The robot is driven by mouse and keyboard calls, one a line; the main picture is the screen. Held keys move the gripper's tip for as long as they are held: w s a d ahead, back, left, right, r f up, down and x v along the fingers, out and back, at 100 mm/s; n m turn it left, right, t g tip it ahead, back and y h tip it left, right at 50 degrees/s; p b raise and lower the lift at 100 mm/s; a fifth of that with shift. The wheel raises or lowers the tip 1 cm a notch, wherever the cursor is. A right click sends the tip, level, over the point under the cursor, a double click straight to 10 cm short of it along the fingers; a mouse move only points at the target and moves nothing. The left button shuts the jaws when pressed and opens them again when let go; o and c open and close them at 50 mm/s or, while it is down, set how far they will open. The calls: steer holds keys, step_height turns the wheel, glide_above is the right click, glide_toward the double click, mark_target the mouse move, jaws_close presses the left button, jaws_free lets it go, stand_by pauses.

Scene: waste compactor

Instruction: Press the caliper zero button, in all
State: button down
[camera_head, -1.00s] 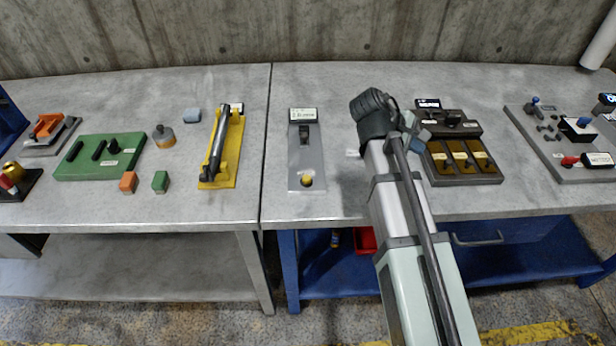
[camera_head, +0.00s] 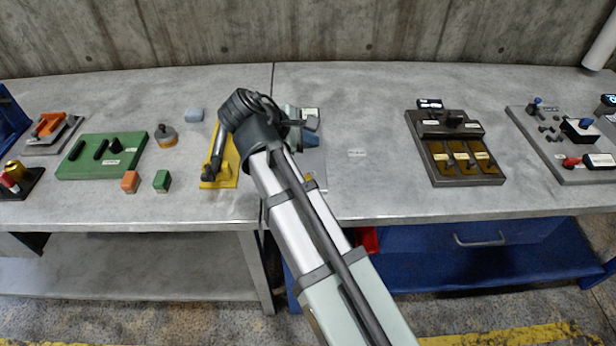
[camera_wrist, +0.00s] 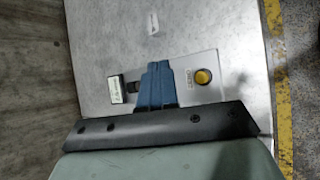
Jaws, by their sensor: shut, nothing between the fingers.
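A light grey plate (camera_head: 315,175) with a small white display (camera_head: 312,113), which I take for the caliper fixture, lies on the bench, mostly hidden behind my gripper in the head view. In the wrist view the plate (camera_wrist: 212,62) shows the display (camera_wrist: 116,89) at its left, a dark part beside it, and a round yellow button (camera_wrist: 203,77) with a small label at its right. My gripper (camera_head: 310,132) is over the plate. Its blue fingers are together and empty in the wrist view (camera_wrist: 158,66), between display and button. Height above the plate is unclear.
A yellow stand (camera_head: 226,170) with a dark handle is close left of my arm. A dark box with yellow panels (camera_head: 462,157) stands at right. Green (camera_head: 161,181) and orange (camera_head: 130,181) blocks lie left.

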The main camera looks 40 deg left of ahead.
mark_target(308, 179)
steer(key=shift+s+a+r, duration=0.1)
steer(key=shift+s+a, duration=0.15)
steer(key=shift+s, duration=0.15)
steer(key=shift+f, duration=4.4)
steer(key=shift+f, duration=0.15)
steer(key=shift+f, duration=0.3)
steer(key=shift+f, duration=0.5)
steer(key=shift+r, duration=0.95)
